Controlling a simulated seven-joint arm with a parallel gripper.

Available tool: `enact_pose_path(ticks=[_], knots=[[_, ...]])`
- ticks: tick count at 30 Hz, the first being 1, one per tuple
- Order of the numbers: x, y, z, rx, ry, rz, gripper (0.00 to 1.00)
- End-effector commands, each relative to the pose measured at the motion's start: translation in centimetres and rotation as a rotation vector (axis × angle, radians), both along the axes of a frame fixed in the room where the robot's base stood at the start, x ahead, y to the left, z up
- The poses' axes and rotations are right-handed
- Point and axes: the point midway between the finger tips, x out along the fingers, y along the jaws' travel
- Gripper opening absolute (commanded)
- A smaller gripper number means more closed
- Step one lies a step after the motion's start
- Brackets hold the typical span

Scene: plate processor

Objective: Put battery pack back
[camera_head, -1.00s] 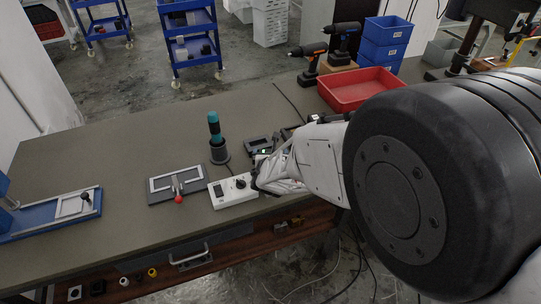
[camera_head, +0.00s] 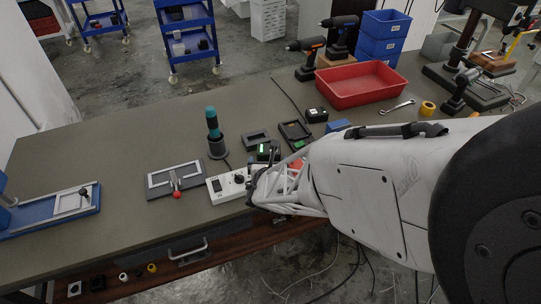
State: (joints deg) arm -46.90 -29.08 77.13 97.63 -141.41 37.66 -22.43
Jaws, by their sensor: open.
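My gripper (camera_head: 252,188) is open at the right end of the white box with a black knob (camera_head: 229,186), near the table's front edge. Its fingers are small and partly hidden by my own arm. A small black block (camera_head: 316,114), which looks like a battery pack, lies on the table behind my arm, apart from the gripper. Two dark tray-like holders, the left one (camera_head: 255,137) and the right one (camera_head: 295,132), sit left of the block. A black device with a green display (camera_head: 264,151) stands just behind the gripper. I cannot tell whether it holds a pack.
A teal-and-black tool (camera_head: 212,130) stands upright in a holder. A grey fixture with a red knob (camera_head: 176,180) lies left. A red bin (camera_head: 361,86), black drills (camera_head: 306,58), a wrench (camera_head: 397,107) and a yellow ring (camera_head: 427,108) are farther back. The table's left middle is clear.

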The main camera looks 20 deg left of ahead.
Motion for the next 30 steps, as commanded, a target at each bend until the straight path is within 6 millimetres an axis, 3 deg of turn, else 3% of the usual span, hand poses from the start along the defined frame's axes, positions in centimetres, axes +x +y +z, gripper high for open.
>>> enact_pose_path(ticks=[30], knots=[[-0.70, -0.29, 0.36, 0.000, -0.001, 0.000, 1.00]])
